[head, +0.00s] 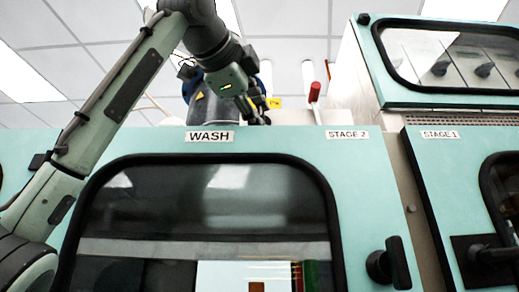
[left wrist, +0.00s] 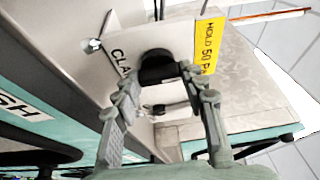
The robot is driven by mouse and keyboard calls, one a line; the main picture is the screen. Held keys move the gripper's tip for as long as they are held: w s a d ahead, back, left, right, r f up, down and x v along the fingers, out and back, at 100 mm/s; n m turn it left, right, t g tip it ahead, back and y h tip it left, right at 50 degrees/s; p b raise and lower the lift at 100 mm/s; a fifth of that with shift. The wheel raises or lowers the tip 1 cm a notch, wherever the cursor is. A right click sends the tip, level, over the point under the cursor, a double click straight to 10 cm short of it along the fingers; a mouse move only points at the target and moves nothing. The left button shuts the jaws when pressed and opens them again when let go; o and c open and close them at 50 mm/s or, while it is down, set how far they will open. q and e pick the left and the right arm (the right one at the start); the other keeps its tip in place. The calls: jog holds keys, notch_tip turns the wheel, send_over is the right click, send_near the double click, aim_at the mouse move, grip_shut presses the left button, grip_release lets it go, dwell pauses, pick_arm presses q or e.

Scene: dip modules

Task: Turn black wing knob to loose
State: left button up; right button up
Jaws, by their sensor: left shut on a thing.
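My left gripper (head: 259,112) is above the top edge of the teal WASH cabinet in the head view. In the left wrist view its two fingers (left wrist: 160,78) close from both sides on a black knob (left wrist: 157,67). The knob stands on a pale panel with a label starting "CLA" (left wrist: 122,62), partly covered by a finger. The knob's wings and exact turn are hard to make out behind the fingers. In the head view the knob is hidden by the gripper and cabinet. My right gripper is in neither view.
A yellow "HOLD 50 PA" label (left wrist: 208,45) sits just right of the knob. A red-tipped lever (head: 315,92) rises behind the cabinet. Black handles (head: 390,265) jut from the teal fronts. A windowed cabinet (head: 400,97) stands at upper right.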

pick_arm(q)
jog(key=m+g+y, duration=0.1)
jog(key=m, duration=0.1)
jog(key=m+g, duration=0.1)
jog(key=m, duration=0.2)
jog(key=shift+d+y, duration=0.1)
jog(key=shift+y, duration=0.3)
jog(key=shift+m, duration=0.3)
jog(key=o, duration=1.2)
jog(key=shift+c, duration=0.2)
jog(key=v, duration=1.2)
jog(key=shift+r, duration=0.1)
